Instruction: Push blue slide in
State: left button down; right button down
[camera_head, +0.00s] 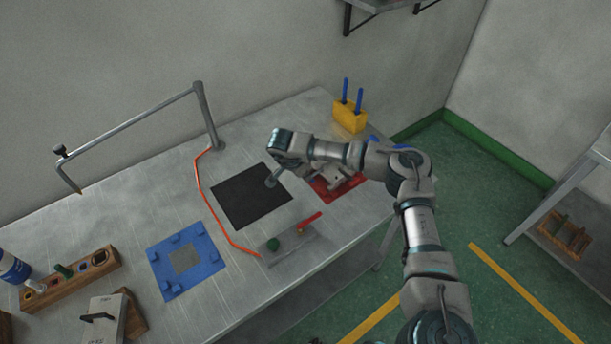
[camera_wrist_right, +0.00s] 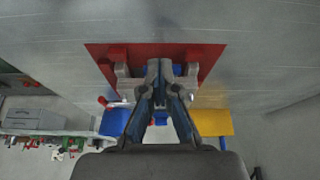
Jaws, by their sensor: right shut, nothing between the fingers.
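The red base plate (camera_head: 347,187) lies at the table's right end, partly covered by my right arm. In the right wrist view the red plate (camera_wrist_right: 205,54) carries a grey fixture with two upright sides. A small blue part (camera_wrist_right: 177,70), apparently the blue slide, shows between those sides, mostly hidden behind my fingers. My right gripper (camera_wrist_right: 160,68) is shut and empty, its tips at the middle of the fixture. I cannot tell whether they touch the blue part. In the head view my right gripper (camera_head: 318,174) is over the red plate, partly hidden. My left gripper is not in view.
A yellow block (camera_head: 349,117) with two blue rods stands behind the red plate. A metal frame (camera_head: 130,124) rises at the back.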

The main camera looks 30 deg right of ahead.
jog(key=shift+f, duration=0.15)
jog(key=shift+d, duration=0.25)
jog(key=shift+w+d+p, duration=0.1)
jog(key=shift+d+p, duration=0.2)
jog(key=shift+d, duration=0.3)
jog(key=c, duration=1.6)
grip_release()
jog(key=shift+c, duration=0.2)
jog(key=o, duration=1.2)
jog(key=shift+d+f, duration=0.1)
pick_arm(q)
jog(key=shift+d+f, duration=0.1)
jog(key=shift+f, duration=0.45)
pick_arm(e)
jog(key=shift+o, duration=0.4)
jog(key=shift+w+d, duration=0.1)
jog(key=shift+d, duration=0.05)
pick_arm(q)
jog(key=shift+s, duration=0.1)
pick_arm(e)
jog(key=shift+a+r, duration=0.3)
jog(key=shift+r, duration=0.1)
jog(key=v, duration=1.1)
